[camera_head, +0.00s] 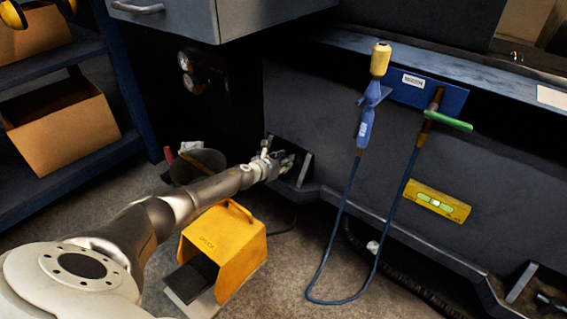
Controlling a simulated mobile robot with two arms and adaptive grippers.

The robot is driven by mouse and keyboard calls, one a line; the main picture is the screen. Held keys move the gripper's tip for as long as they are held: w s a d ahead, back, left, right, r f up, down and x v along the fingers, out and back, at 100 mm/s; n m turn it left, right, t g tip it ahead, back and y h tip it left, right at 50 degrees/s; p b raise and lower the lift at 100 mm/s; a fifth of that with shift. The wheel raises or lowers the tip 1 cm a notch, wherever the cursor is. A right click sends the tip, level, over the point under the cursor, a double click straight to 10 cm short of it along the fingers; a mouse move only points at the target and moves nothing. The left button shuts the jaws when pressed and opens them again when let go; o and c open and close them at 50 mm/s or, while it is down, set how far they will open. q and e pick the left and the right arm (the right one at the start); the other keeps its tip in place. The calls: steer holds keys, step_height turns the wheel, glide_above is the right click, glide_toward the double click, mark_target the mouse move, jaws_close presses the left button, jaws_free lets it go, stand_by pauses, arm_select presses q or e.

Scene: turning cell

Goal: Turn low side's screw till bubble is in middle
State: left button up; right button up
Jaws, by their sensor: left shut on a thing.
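A yellow spirit level (420,196) is on the front of the dark machine base at the right, with a green vial (436,203) in its middle. A pale spot shows in the vial, but it is too small to tell exactly where the bubble lies. My left gripper (285,163) is at the bracketed foot (304,170) on the left of the base. It is shut on what looks like that foot's screw, which the fingers mostly hide. Another foot (521,283) with a dark screw (549,301) shows at the lower right. My right gripper is not in view.
A yellow foot pedal box (225,245) stands on the floor just right of my left arm. A blue hose (328,262) hangs in a loop in front of the base. A blue shelf (110,158) with cardboard boxes is at the left.

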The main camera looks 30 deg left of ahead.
arm_select(q)
steer(key=shift+a, duration=0.4)
steer(key=o, duration=1)
steer(key=shift+c, duration=0.2)
steer(key=shift+o, duration=0.6)
steer(key=shift+d, duration=0.15)
steer(key=shift+s+r, duration=0.25)
steer(key=shift+s, duration=0.15)
steer(key=v, duration=1.1)
